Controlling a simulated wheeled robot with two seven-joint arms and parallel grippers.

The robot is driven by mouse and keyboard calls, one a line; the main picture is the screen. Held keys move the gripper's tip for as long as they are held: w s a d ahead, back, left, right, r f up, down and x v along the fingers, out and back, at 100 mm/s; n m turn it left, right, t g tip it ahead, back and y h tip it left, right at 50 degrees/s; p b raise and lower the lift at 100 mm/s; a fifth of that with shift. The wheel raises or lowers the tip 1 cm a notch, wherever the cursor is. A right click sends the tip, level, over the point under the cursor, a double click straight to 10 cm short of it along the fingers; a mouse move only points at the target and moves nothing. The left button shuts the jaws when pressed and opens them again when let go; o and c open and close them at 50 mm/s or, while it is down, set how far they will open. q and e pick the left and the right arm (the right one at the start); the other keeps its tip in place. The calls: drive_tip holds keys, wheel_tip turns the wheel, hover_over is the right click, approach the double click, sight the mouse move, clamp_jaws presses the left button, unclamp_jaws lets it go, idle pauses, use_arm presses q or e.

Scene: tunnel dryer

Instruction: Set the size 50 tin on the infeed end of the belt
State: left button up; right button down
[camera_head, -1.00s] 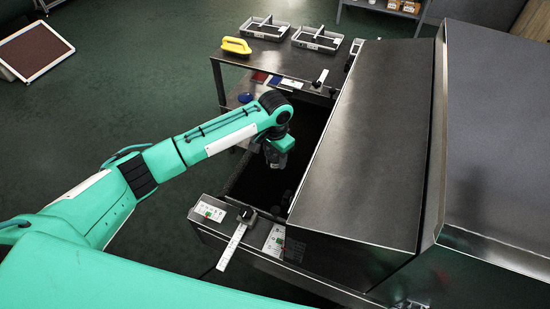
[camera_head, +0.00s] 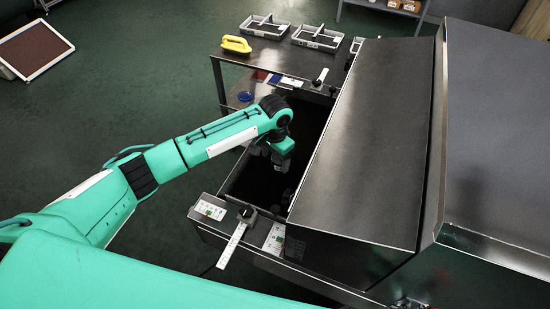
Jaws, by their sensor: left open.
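The belt (camera_head: 303,132) is a dark surface in the opening at the left end of the metal dryer. My left gripper (camera_head: 281,165) hangs from the green arm, pointing down over this belt area. It is open, but its fingers are small and dark, and I cannot make out a tin between them. Small dark shapes (camera_head: 287,196) lie just below it in the picture, near the opening's front edge. I cannot tell whether one is the size 50 tin. My right gripper is not in view.
The dryer hood (camera_head: 365,140) stands close on the right. A ruler-like white strip (camera_head: 232,245) and label cards (camera_head: 210,210) are on the front rail. A yellow-handled tool (camera_head: 236,44) and grey trays (camera_head: 264,27) sit on the back table (camera_head: 285,58).

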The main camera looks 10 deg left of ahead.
use_arm(q)
wheel_tip(320, 180, up, 12)
drive_tip(key=shift+f+b, duration=0.15)
drive_tip(key=shift+b, duration=0.3)
